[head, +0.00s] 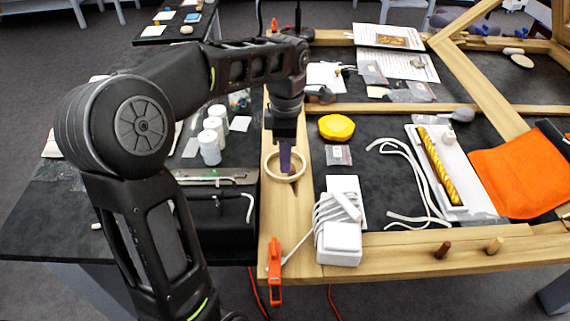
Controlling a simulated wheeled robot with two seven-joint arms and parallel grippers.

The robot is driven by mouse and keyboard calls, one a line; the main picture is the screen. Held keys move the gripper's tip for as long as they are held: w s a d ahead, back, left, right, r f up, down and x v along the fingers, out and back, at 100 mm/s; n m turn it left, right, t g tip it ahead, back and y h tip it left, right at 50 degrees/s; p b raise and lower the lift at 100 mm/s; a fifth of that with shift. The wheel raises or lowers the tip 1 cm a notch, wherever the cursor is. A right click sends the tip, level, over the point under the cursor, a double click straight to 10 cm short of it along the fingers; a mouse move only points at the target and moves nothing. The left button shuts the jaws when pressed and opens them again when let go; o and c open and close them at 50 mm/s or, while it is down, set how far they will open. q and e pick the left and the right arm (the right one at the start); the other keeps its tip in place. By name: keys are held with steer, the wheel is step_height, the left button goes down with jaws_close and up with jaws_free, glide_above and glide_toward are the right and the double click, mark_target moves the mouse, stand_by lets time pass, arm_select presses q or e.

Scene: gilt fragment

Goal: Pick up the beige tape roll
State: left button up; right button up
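The beige tape roll (284,180) lies flat on the wooden frame's left beam in the head view. My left gripper (285,165) points straight down over it. A narrow purplish finger part shows against the roll's open middle, at the far side of the ring. The gripper body above hides part of the roll's far rim. I cannot tell whether the fingers touch the roll or how far apart they are. My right gripper is not in view.
An orange clamp (275,270) stands on the beam nearer me. A white charger with cable (340,245) and a yellow round object (336,127) lie to the right. White bottles (209,149) and a metal ruler-like strip (205,176) are to the left.

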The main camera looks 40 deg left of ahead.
mark_target(284, 178)
arm_select(q)
steer(key=shift+f, duration=0.35)
steer(key=shift+f, duration=0.15)
steer(key=f, duration=0.3)
steer(key=f+p, duration=0.1)
steer(key=f, duration=0.1)
steer(key=shift+s+a, duration=0.15)
steer(key=shift+s, duration=0.1)
jaws_close()
stand_by(0.6)
